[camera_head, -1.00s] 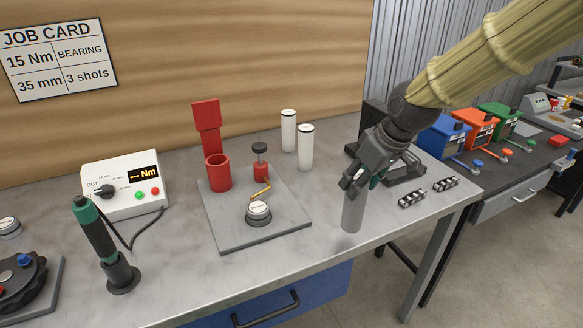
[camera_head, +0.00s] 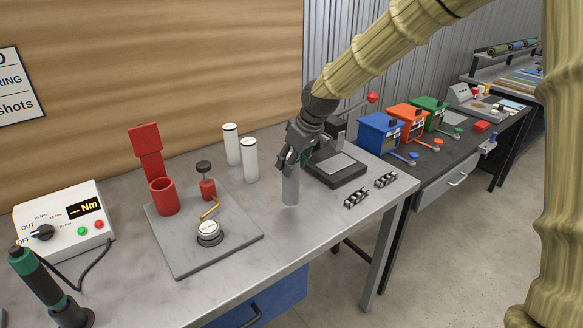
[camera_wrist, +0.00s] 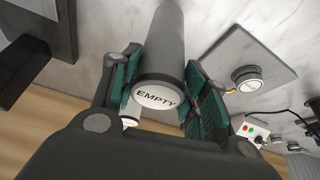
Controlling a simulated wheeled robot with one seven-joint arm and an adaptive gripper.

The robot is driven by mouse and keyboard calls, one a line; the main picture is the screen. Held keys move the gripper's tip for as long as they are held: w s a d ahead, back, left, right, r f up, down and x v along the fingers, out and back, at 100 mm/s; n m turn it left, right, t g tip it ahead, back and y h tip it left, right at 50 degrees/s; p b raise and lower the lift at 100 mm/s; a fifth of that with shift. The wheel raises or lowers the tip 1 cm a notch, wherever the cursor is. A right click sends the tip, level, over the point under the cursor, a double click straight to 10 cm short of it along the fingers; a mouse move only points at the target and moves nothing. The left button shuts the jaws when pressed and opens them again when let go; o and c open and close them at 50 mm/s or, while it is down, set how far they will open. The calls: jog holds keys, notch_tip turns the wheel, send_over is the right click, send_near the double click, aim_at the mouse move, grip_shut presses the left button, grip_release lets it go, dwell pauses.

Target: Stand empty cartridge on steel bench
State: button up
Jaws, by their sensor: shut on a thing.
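My gripper (camera_head: 297,160) is shut on a grey cylindrical cartridge (camera_head: 290,189). The cartridge is upright, with its lower end at or just above the steel bench (camera_head: 275,240); I cannot tell whether it touches. In the wrist view the cartridge (camera_wrist: 165,50) lies between the green finger pads, and its white end cap reads EMPTY. Two white cartridges (camera_head: 231,144) (camera_head: 250,160) stand at the back of the bench, left of my gripper.
A grey plate (camera_head: 190,250) with a red holder (camera_head: 163,196) and a round fitting (camera_head: 209,232) lies left of the cartridge. A dark press (camera_head: 338,172) and two small bearing strips (camera_head: 357,198) are to the right. Bare bench lies in front of the cartridge.

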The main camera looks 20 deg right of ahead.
jog(key=shift+w+d+f+p, duration=0.1)
jog(key=shift+w+f+p, duration=0.15)
jog(key=shift+f, duration=0.65)
jog(key=shift+w+f+p, duration=0.15)
jog(key=shift+f+p, duration=0.2)
jog(key=shift+f, duration=0.65)
jog(key=o, duration=1.3)
jog(key=shift+o, duration=0.2)
jog(key=b+v, duration=0.2)
jog(key=v, duration=1)
